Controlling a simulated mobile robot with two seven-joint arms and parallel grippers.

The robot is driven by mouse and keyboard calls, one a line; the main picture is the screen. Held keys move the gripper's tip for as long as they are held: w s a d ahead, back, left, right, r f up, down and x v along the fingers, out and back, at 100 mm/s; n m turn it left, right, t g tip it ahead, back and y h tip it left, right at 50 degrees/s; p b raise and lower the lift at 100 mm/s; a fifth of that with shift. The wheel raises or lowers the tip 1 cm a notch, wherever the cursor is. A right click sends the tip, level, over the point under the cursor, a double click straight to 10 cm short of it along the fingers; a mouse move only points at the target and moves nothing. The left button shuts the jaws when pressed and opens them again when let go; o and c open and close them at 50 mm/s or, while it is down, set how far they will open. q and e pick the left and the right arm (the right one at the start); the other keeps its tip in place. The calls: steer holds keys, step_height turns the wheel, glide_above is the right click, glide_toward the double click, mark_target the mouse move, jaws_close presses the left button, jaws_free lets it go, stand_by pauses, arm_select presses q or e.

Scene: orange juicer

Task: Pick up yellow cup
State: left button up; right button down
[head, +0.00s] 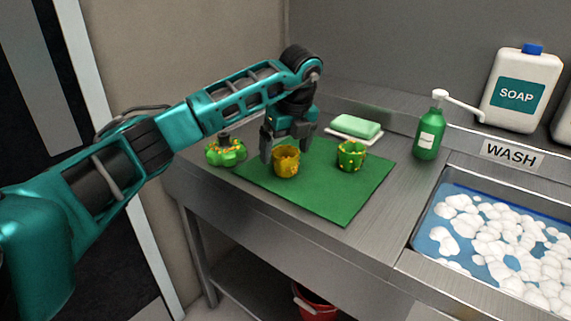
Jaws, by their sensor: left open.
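The yellow cup (286,163) stands upright on the green mat (345,199), with orange bits on its rim. My left gripper (284,151) points down right at the cup from behind and above, with one finger at the cup's left side and the other behind its right side. The fingers are open; whether they touch the cup I cannot tell. My right gripper does not show.
A green cup (351,157) stands right of the yellow one, and a green juicer-like piece (226,152) lies to the left. A sponge (356,126), a green pump bottle (429,136) and a soap jug (519,91) stand behind. A foamy sink (500,236) is at right.

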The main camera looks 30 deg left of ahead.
arm_select(q)
steer(key=x, duration=0.3)
steer(key=shift+a+f, duration=0.1)
steer(key=shift+f, duration=0.3)
steer(key=c, duration=1.1)
